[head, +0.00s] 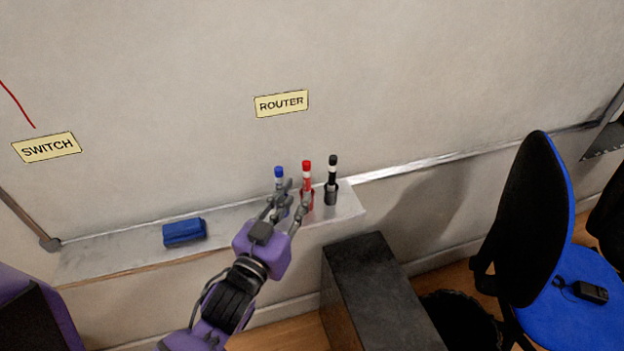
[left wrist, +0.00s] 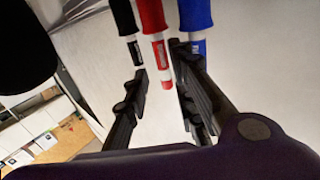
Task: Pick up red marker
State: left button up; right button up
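The red marker (head: 306,173) stands upright in a red holder on the whiteboard ledge (head: 115,250), between the blue marker (head: 279,173) and the black marker (head: 332,170). My left gripper (head: 297,189) is open in front of the blue and red markers, and its fingers partly hide their lower parts. In the left wrist view, which shows the scene upside down, the red marker (left wrist: 157,55) appears between the two spread fingers (left wrist: 163,85). The black marker (left wrist: 129,28) is to its left and the blue marker (left wrist: 196,25) to its right. I see no clear contact. My right gripper is out of view.
A blue eraser (head: 184,232) lies on the ledge to the left. Labels reading SWITCH (head: 47,147) and ROUTER (head: 281,103) are on the whiteboard. A dark box (head: 375,290) stands below the ledge, and a blue chair (head: 570,310) is at the right.

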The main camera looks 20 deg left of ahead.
aim_at(305, 182)
pick_arm(q)
jog(key=shift+w+d+r, duration=0.15)
jog(key=shift+w, duration=0.8)
jog(key=w+p, duration=0.1)
jog(key=w, duration=0.3)
jog(key=shift+w+d, duration=0.1)
jog(key=shift+w, duration=0.6)
jog(key=shift+c, duration=0.4)
grip_shut()
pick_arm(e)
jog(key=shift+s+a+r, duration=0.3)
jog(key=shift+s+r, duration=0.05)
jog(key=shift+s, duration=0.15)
